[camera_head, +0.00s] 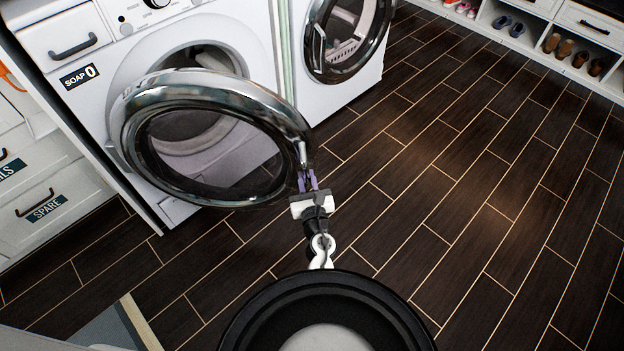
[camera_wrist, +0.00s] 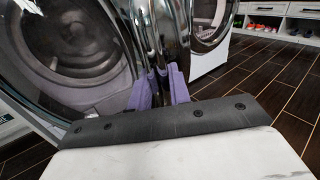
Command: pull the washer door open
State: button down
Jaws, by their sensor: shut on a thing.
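The washer (camera_head: 255,30) is white and stands at the upper left in the head view. Its round door (camera_head: 215,95), a chrome ring with dark glass, is swung partly open toward me, hinged on its left side. The drum opening (camera_head: 205,60) shows behind it. My gripper (camera_head: 308,181) has purple fingers and is shut on the door's right rim, at the handle. In the wrist view the fingers (camera_wrist: 160,88) close around a chrome part (camera_wrist: 158,60) of the door edge. The exact contact is partly hidden by the fingers.
A second white front-loading machine (camera_head: 370,80) stands to the right, its door shut. White drawers (camera_head: 80,200) line the left side. A shoe shelf (camera_head: 545,45) is at the upper right. The dark plank floor (camera_head: 450,180) is clear on the right.

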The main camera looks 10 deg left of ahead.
jog(key=shift+r, duration=0.1)
dwell(0.3)
jog(key=c, duration=1.4)
grip_release()
jog(key=shift+o, duration=0.2)
notch_tip(320, 180, up, 20)
jog(key=p, duration=1.5)
